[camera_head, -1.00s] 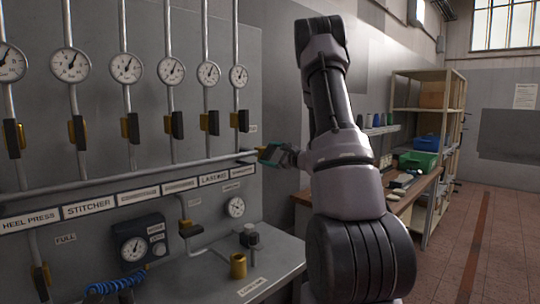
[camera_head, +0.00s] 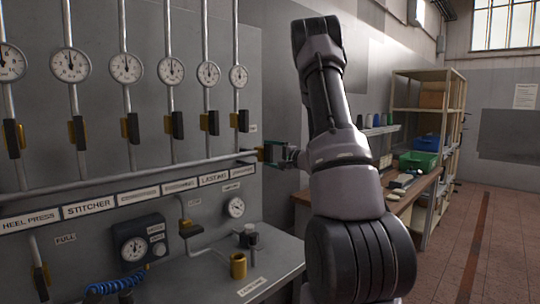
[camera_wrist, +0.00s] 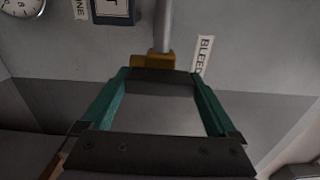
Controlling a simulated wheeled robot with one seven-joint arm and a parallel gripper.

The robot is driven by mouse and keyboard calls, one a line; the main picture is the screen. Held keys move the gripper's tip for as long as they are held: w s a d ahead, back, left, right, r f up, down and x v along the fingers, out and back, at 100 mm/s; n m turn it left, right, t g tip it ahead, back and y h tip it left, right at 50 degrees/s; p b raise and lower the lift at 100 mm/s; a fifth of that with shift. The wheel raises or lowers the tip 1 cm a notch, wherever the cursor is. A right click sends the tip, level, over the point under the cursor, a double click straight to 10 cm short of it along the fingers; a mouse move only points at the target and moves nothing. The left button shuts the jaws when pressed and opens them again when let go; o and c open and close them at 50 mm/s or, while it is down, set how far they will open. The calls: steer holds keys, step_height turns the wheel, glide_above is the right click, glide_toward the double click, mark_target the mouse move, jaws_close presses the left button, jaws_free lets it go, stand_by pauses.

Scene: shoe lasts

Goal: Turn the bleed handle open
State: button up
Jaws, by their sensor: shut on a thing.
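The bleed valve has a brass body (camera_wrist: 150,60) at the lower end of a grey pipe, beside a "BLEED" label (camera_wrist: 204,52) in the wrist view. Its dark handle (camera_wrist: 160,76) lies crosswise just in front of the brass body. My gripper (camera_wrist: 161,84) is shut on this handle, with one green finger at each end of it. In the head view my gripper (camera_head: 275,152) is at the right end of the long horizontal pipe. A bit of brass shows there, but the handle is mostly hidden by the fingers.
Several round gauges (camera_head: 171,71) with dark-handled valves below them line the panel to the left. A bench (camera_head: 205,280) with a brass cup (camera_head: 238,265) stands below. A wooden workbench and shelves (camera_head: 430,120) are at the right, beside open floor.

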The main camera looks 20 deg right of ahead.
steer(key=shift+f, duration=0.1)
stand_by(0.5)
steer(key=o, duration=1)
steer(key=v, duration=1.1)
